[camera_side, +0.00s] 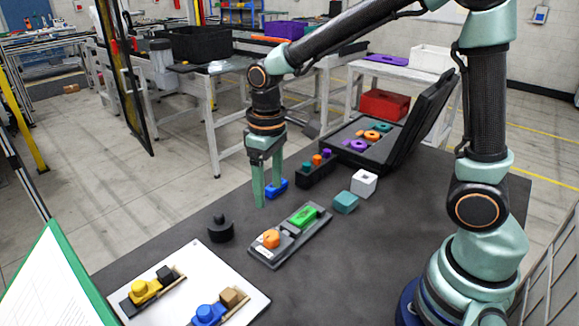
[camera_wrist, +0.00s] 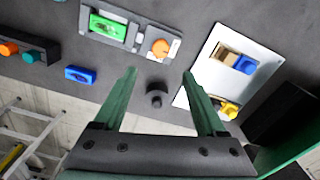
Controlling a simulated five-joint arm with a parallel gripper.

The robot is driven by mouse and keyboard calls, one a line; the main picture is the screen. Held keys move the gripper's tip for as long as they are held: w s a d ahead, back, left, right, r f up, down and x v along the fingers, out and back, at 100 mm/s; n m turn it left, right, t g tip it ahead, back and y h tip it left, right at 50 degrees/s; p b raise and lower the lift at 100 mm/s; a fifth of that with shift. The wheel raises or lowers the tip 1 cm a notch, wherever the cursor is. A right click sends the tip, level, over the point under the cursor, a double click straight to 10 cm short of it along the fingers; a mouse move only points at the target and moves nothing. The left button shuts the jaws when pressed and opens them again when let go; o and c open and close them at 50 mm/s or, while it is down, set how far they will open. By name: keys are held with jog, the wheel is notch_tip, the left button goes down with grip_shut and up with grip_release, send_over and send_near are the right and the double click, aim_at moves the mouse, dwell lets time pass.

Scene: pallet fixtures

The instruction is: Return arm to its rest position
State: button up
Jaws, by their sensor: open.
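My gripper (camera_side: 265,190) hangs above the dark table, pointing down, with its two green fingers apart and nothing between them. In the wrist view, my gripper (camera_wrist: 161,80) also shows open, with bare table and a black knobbed piece (camera_wrist: 156,95) beyond the fingertips. In the side view, the black piece (camera_side: 220,230) stands on the table to the lower left of my gripper. A blue block (camera_side: 277,188) lies just right of the fingers in the picture. A grey pallet fixture (camera_side: 262,253) holds a green piece (camera_side: 303,215) and an orange piece (camera_side: 271,238).
A white board (camera_side: 240,277) with yellow and blue pieces lies at the front left. A teal block (camera_side: 345,202), a white cube (camera_side: 363,182), a dark rack (camera_side: 316,174) and an open black case (camera_side: 410,125) stand farther right. The table's left edge is near the gripper.

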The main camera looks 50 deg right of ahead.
jog(key=s+d+r+m+t, duration=0.3)
jog(key=s+d+r+t, duration=0.2)
jog(key=s+r, duration=0.3)
jog(key=shift+s+d+r, duration=0.3)
jog(key=shift+d+r, duration=0.2)
jog(key=shift+d, duration=0.25)
